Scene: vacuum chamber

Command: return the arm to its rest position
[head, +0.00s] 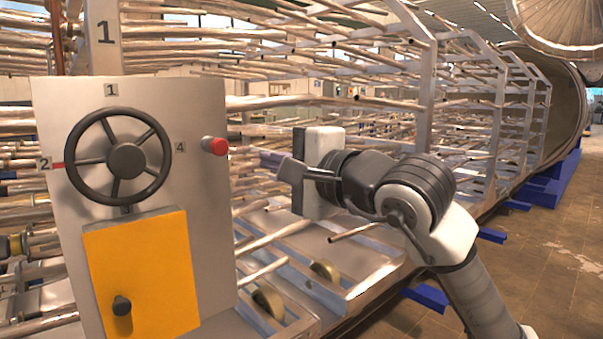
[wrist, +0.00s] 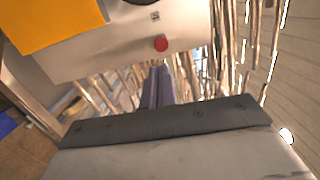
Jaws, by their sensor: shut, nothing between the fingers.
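My arm (head: 400,190) reaches in from the lower right in the head view, bent at its joints. My gripper (head: 268,160) points left toward the grey control panel (head: 215,240), a little to the right of the red button (head: 215,146). Its fingers are together and hold nothing. In the wrist view the shut fingers (wrist: 158,72) show below the red button (wrist: 161,44). A gap between fingertips and button shows in the head view.
The panel carries a black handwheel (head: 126,161) and a yellow door (head: 143,270) with a dark knob (head: 122,306). Metal rods and racks (head: 330,60) fill the space behind and beside my gripper. Open tiled floor (head: 555,260) lies at the right.

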